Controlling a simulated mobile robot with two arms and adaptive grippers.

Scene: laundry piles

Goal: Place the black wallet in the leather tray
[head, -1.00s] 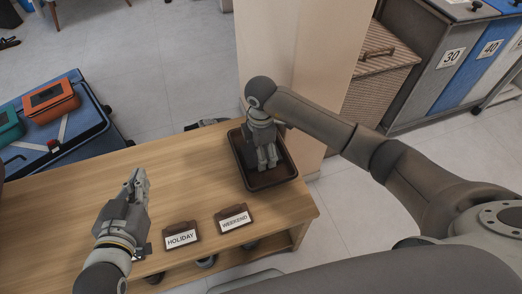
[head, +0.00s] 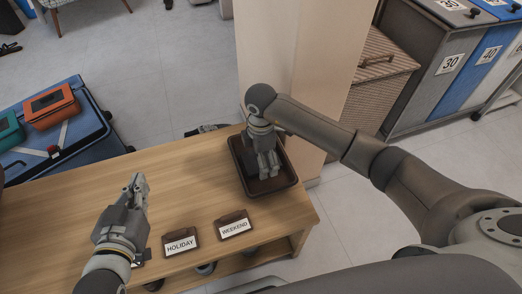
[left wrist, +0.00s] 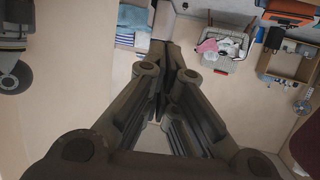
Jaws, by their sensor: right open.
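The dark brown leather tray (head: 288,184) sits on the right end of the wooden table. My right gripper (head: 269,177) points down inside the tray, with its fingertips low near the tray floor and apart. I cannot make out the black wallet clearly; the tray's inside is dark, and my right gripper and wrist cover part of it. My left gripper (head: 137,180) is over the left part of the table, away from the tray. Its fingers converge at the tips in the left wrist view (left wrist: 166,48), with nothing visible between them.
Two label holders, HOLIDAY (head: 180,242) and WEEKEND (head: 234,225), stand near the table's front edge. A blue suitcase (head: 80,140) with orange and teal pouches lies beyond the table at the left. A pale pillar (head: 300,60) rises behind the tray. The table's middle (head: 190,180) is clear.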

